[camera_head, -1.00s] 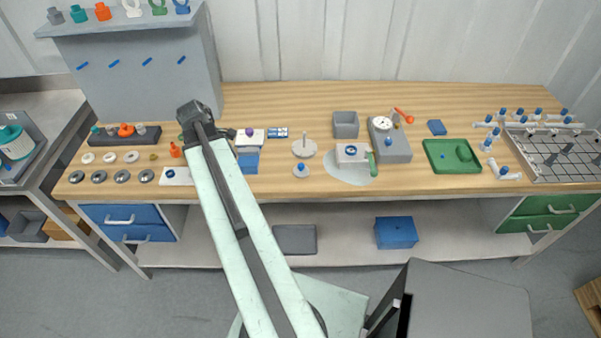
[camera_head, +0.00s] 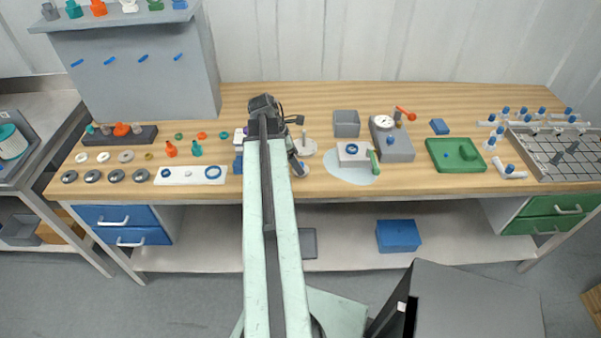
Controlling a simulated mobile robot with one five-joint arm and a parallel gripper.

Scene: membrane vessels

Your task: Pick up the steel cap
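No piece is clearly marked as the steel cap. Several dark grey ring-like discs (camera_head: 115,176) lie along the bench's front left.
The dark rack (camera_head: 118,138) also bears teal and orange pieces. Pale rings (camera_head: 103,157) and a white plate (camera_head: 190,175) lie nearby. A grey shelf unit (camera_head: 145,65) rises behind.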

